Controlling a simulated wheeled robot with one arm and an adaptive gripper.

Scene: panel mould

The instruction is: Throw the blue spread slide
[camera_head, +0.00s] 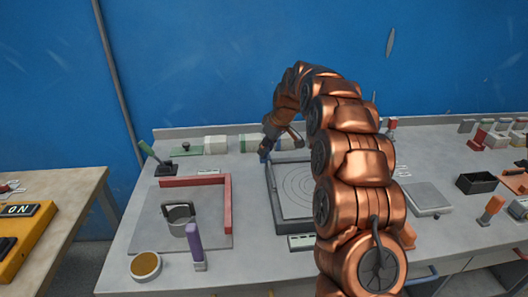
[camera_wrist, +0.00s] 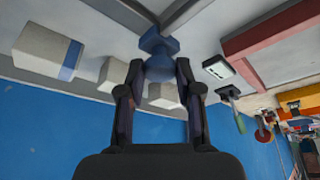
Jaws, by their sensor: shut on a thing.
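The blue spread slide (camera_wrist: 158,45) is a small blue block with a narrowed middle. It sits at the corner of a dark grey frame, at the top of the wrist view. My gripper (camera_wrist: 160,69) is shut on its near end, a fingertip on each side. In the head view the slide (camera_head: 264,157) is a small blue spot at the far left corner of the grey mould frame (camera_head: 273,204), just under my gripper (camera_head: 268,149). A pale plate marked with rings lies inside the frame. My arm hides the frame's right side.
A red L-shaped bar (camera_head: 228,205) borders a grey mat holding a metal pot (camera_head: 180,217). A purple-handled tool (camera_head: 195,244) and a round tan dish (camera_head: 145,266) stand near the front. Pale blocks (camera_head: 216,145) line the back. A black bin (camera_head: 476,183) is at right.

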